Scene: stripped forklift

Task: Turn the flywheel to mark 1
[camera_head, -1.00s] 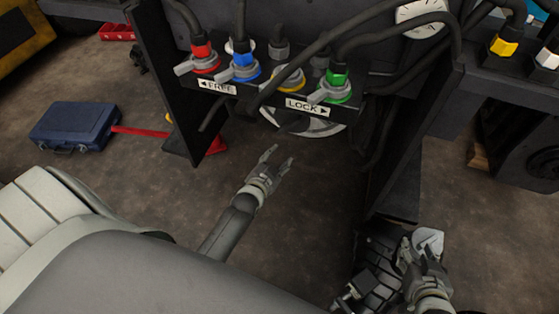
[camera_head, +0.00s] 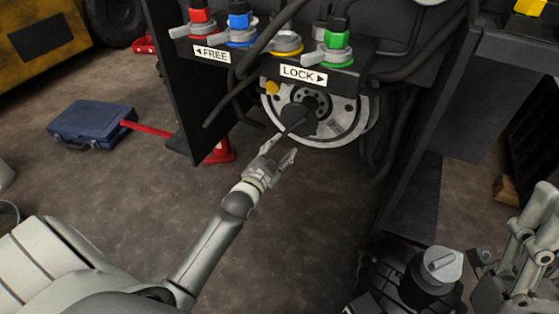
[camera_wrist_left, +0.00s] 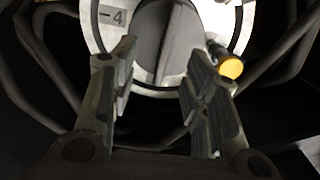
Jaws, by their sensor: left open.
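The flywheel (camera_head: 345,125) is a pale metal disc with a dark hub, set under the panel with the FREE and LOCK labels. A dark grey handle (camera_head: 297,119) sticks out from its middle. In the left wrist view the flywheel (camera_wrist_left: 233,25) shows a "4" mark (camera_wrist_left: 113,15) at upper left, and the handle (camera_wrist_left: 165,40) lies ahead between the fingers. My left gripper (camera_head: 279,150) is open, just in front of and below the handle; it also shows in the left wrist view (camera_wrist_left: 160,85). My right gripper (camera_head: 540,220) is at the right edge, its fingers partly cut off.
A yellow knob (camera_head: 272,87) sits by the flywheel's upper left rim. Connectors with red, blue, yellow and green (camera_head: 337,40) parts line the panel above. Dark side plates and hanging cables flank the opening. A blue case (camera_head: 92,124) lies on the floor at left.

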